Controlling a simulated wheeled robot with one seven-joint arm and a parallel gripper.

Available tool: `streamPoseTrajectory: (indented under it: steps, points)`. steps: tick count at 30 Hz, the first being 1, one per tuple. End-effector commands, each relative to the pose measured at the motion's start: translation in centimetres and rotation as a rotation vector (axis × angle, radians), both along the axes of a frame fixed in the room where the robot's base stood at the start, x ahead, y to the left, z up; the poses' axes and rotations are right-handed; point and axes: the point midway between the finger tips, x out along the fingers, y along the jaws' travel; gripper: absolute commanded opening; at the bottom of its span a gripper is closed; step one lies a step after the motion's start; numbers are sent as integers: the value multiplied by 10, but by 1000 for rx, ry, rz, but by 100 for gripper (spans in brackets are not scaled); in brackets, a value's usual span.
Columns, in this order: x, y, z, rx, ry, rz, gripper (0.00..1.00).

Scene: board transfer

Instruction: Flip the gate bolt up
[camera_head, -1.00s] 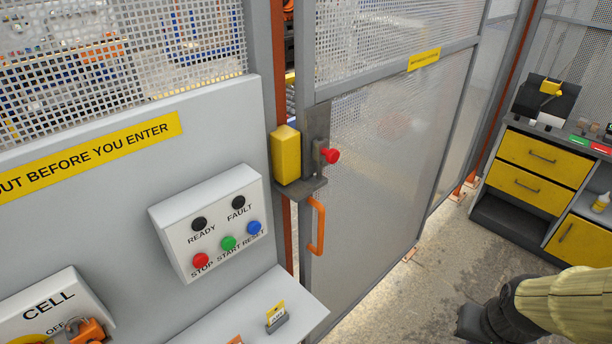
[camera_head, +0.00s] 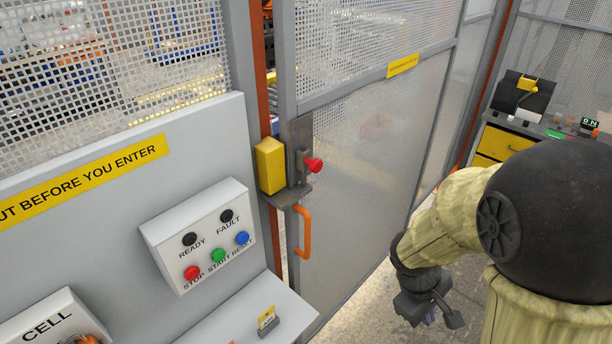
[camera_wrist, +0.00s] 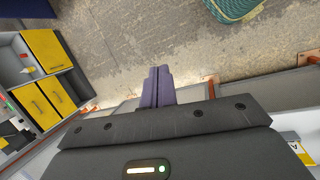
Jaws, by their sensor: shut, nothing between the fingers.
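The gate bolt has a red knob (camera_head: 314,165) on a grey plate (camera_head: 300,140) at the gate's left edge, beside a yellow box (camera_head: 270,165). The orange gate handle (camera_head: 304,232) hangs just below it. My gripper (camera_head: 430,316) is low and to the right of the bolt in the head view, well apart from it and pointing down. In the wrist view the two fingers of my gripper (camera_wrist: 158,74) lie together, with nothing between them and the floor behind. The bolt does not show clearly in the wrist view.
A control box (camera_head: 200,235) with colored buttons sits on the grey panel left of the gate. A small shelf (camera_head: 240,325) juts out below it. A yellow-drawer cabinet (camera_head: 497,145) stands at the right. Floor in front of the gate is clear.

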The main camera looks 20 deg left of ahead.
Motion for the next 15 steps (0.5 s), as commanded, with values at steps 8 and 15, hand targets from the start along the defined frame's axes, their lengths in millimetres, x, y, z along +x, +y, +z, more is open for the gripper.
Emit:
streamPoseTrajectory:
  steps: [8,15]
  points:
    - [30,48,24,-342,44,484,0]
    - [55,114,59,-684,1,871,0]
